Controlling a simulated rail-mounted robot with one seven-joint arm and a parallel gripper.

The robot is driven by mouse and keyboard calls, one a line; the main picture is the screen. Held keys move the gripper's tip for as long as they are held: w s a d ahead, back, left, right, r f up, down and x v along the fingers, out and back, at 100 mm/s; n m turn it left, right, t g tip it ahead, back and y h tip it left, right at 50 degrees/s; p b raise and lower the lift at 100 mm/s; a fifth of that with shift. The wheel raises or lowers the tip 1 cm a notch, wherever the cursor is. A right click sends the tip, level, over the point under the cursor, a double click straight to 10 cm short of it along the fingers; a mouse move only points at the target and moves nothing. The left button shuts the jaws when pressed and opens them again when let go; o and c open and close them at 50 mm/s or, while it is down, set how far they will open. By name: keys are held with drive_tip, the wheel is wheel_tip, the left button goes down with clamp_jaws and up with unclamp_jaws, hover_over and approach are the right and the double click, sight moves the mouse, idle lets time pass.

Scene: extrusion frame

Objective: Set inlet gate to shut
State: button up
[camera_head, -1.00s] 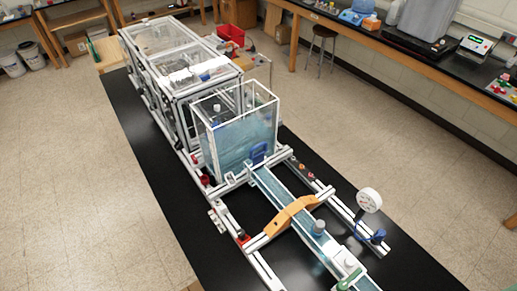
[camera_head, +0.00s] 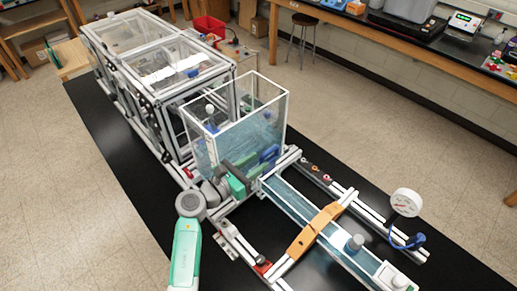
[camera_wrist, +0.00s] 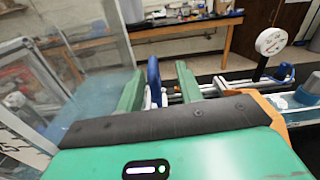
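The inlet gate shows as a blue handle (camera_head: 269,154) low on the clear water tank (camera_head: 240,125), where the water channel begins. In the wrist view the blue handle (camera_wrist: 153,78) stands upright between the two green fingers. My gripper (camera_head: 252,172) is at the tank's front lower corner, just left of the handle. In the wrist view my gripper (camera_wrist: 159,72) is open, with a gap on both sides of the handle. I cannot tell whether the handle is inside the fingertips or just beyond them. The gate's lower part is hidden.
An orange bridge piece (camera_head: 315,230) spans the water channel (camera_head: 295,205). A white round gauge (camera_head: 406,202) stands on the right rail. Covered frame boxes (camera_head: 160,65) stand behind the tank. The black bench (camera_head: 120,165) is clear on the left.

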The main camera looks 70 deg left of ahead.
sight(261, 157)
drive_tip(key=shift+n, duration=0.7)
drive_tip(key=w+a, duration=0.1)
drive_tip(key=w, duration=0.1)
drive_tip(key=w+a+f, duration=0.1)
drive_tip(key=w, duration=0.1)
drive_tip(key=w+a, duration=0.1)
drive_tip(key=w, duration=0.1)
drive_tip(key=shift+a+f, duration=0.2)
drive_tip(key=shift+a, duration=0.1)
drive_tip(key=shift+b, duration=0.3)
clamp_jaws()
